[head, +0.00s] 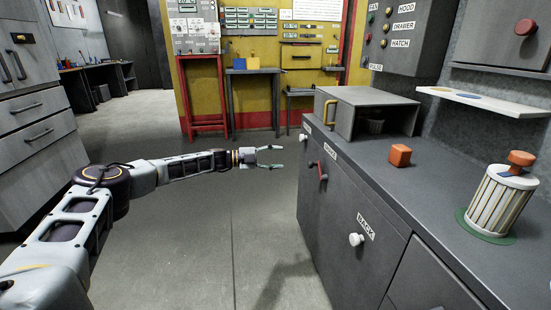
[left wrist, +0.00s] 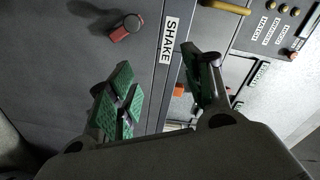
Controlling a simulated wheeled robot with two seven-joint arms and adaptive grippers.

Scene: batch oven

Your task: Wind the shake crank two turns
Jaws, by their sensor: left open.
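The shake crank (head: 322,172) is a small dark arm with a red grip on the grey cabinet front, beside the SHAKE label (head: 330,153). In the left wrist view its red grip (left wrist: 126,27) shows at the upper left, beyond the fingers and left of the label. My left gripper (head: 274,157) is open and empty, out in front of the cabinet and to the left of the crank, apart from it. Its two green-padded fingers (left wrist: 162,88) are spread in the left wrist view. My right gripper is not in view.
White knobs (head: 356,240) stick out from the same front. On the counter are a grey box with a yellow handle (head: 329,112), an orange cube (head: 400,155) and a ribbed canister (head: 497,201) on a green mat. The floor (head: 240,230) left of the cabinet is clear.

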